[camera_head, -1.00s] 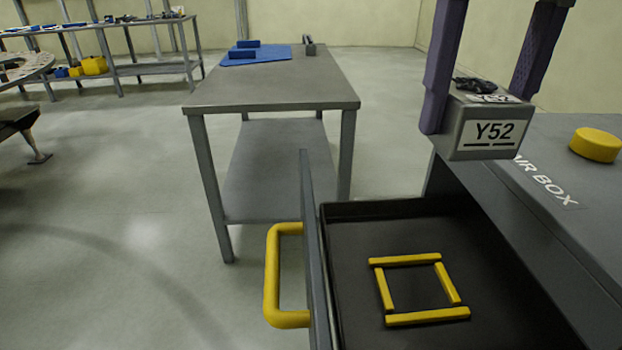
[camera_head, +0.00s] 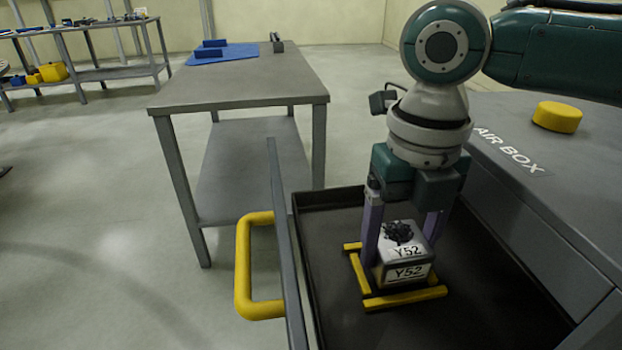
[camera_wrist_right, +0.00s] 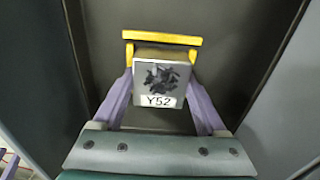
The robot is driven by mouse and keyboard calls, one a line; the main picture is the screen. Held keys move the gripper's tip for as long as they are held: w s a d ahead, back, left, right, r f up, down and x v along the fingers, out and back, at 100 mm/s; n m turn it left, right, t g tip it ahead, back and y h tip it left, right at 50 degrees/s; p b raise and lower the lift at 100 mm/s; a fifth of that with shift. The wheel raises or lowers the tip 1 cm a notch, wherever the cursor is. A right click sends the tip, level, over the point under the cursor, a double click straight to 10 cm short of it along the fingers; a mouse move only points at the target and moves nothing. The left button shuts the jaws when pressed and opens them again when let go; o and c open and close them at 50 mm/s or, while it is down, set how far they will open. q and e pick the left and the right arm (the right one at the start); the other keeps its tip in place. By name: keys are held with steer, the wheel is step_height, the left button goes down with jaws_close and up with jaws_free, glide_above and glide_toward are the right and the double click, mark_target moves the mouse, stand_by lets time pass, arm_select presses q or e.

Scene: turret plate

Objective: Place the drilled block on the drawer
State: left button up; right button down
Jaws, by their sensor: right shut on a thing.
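The drilled block (camera_head: 404,262) is a grey cube with a Y52 label on its front and a dark patch on top. My right gripper (camera_head: 402,255) points down and is shut on it, one purple finger at each side. The block is over or within the yellow square frame (camera_head: 405,298) on the floor of the open drawer (camera_head: 337,222). I cannot tell whether it touches the drawer floor. The right wrist view shows the block (camera_wrist_right: 161,83) between the fingers, with a yellow bar (camera_wrist_right: 162,38) beyond it. My left gripper is not in view.
The drawer has a yellow handle (camera_head: 243,268) on its front. The grey AIR BOX cabinet (camera_head: 545,205), with a yellow knob (camera_head: 557,117), stands at right. A grey table (camera_head: 240,85) with a blue mat (camera_head: 223,54) stands behind the drawer.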

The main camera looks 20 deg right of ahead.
mark_target(400, 239)
steer(key=shift+w+f, duration=0.1)
steer(key=shift+f, duration=0.35)
steer(key=shift+f, duration=0.1)
jaws_free()
steer(key=shift+r, duration=0.2)
step_height(400, 239, up, 11)
steer(key=shift+f+p, duration=0.1)
steer(key=shift+p, duration=0.55)
steer(key=shift+r, duration=0.55)
